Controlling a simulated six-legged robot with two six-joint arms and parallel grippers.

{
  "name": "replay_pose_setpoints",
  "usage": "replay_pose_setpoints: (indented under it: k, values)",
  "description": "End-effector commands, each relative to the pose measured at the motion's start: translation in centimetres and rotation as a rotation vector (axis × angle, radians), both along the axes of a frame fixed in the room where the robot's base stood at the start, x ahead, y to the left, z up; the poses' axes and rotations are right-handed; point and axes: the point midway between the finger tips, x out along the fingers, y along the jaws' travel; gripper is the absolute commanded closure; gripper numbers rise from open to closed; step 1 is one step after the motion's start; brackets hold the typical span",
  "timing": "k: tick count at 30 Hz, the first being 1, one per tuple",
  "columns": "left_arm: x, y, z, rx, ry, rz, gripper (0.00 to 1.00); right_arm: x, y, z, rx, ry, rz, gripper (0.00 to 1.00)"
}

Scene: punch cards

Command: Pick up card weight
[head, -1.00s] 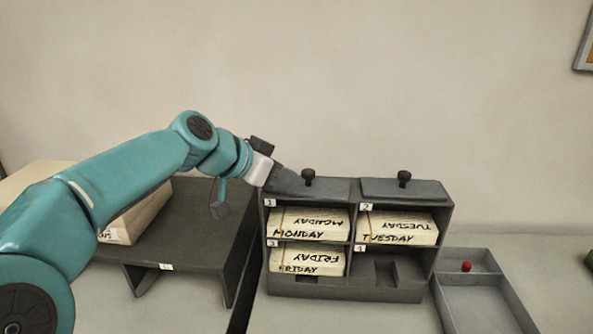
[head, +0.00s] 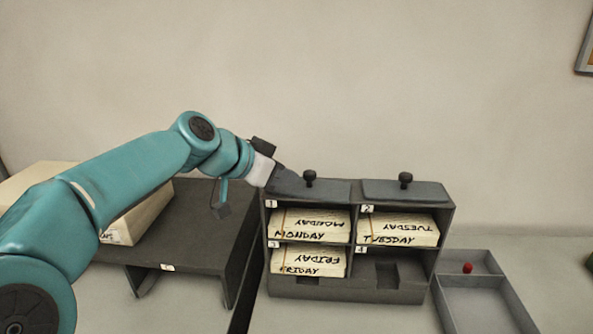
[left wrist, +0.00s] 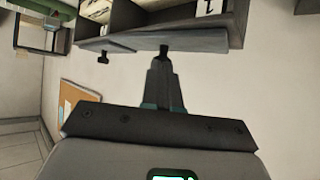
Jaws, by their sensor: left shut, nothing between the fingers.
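Two dark card weights with knobs lie on top of a grey four-slot card rack (head: 448,262). The left card weight (head: 335,190) has its black knob at the tips of my left gripper (head: 298,184). In the left wrist view, the shut fingers of the left gripper (left wrist: 163,66) point at that knob (left wrist: 163,49), with nothing seen between them. Whether they touch the knob, I cannot tell. The right card weight (head: 405,190) stands apart; its knob (left wrist: 103,57) also shows in the left wrist view. My right gripper is not in view.
Card stacks marked Monday (head: 310,226), Tuesday (head: 398,230) and Friday (head: 307,261) fill three slots; the lower right slot is empty. A dark stand (head: 205,235) with a card block (head: 140,218) is at left. A grey tray (head: 485,300) with a red knob is at right.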

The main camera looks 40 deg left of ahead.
Motion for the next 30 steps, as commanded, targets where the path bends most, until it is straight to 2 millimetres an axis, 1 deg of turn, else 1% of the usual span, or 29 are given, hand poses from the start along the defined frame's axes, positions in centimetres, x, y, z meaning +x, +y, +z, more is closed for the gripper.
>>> replay_pose_setpoints:
  k: [1, 4, 10, 12, 15, 21, 25, 30]
  values:
    - [0.0, 0.0, 0.6, 0.001, -0.001, -0.001, 1.0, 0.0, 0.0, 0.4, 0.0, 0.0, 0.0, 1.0]
    - [0.0, 0.0, 1.4, 0.002, -0.001, -0.001, 1.0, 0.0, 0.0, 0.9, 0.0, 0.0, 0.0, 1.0]
    - [0.6, -0.3, 1.4, 0.002, -0.001, -0.003, 1.0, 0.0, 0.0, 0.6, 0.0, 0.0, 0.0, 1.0]
    - [-1.3, 0.1, 0.9, 0.003, -0.004, 0.005, 1.0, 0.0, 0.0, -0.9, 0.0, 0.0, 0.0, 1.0]
    - [-3.9, 0.3, 0.8, 0.003, -0.003, 0.007, 1.0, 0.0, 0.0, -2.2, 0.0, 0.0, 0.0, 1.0]
    - [-8.5, 0.7, 0.9, 0.003, -0.001, 0.008, 1.0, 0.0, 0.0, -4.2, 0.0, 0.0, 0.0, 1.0]
    - [-10.4, 0.8, 1.0, 0.002, 0.0, 0.005, 1.0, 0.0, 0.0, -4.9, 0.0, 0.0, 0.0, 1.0]
    - [-11.4, 0.8, 1.3, 0.002, 0.0, 0.001, 1.0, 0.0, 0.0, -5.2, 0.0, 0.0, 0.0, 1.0]
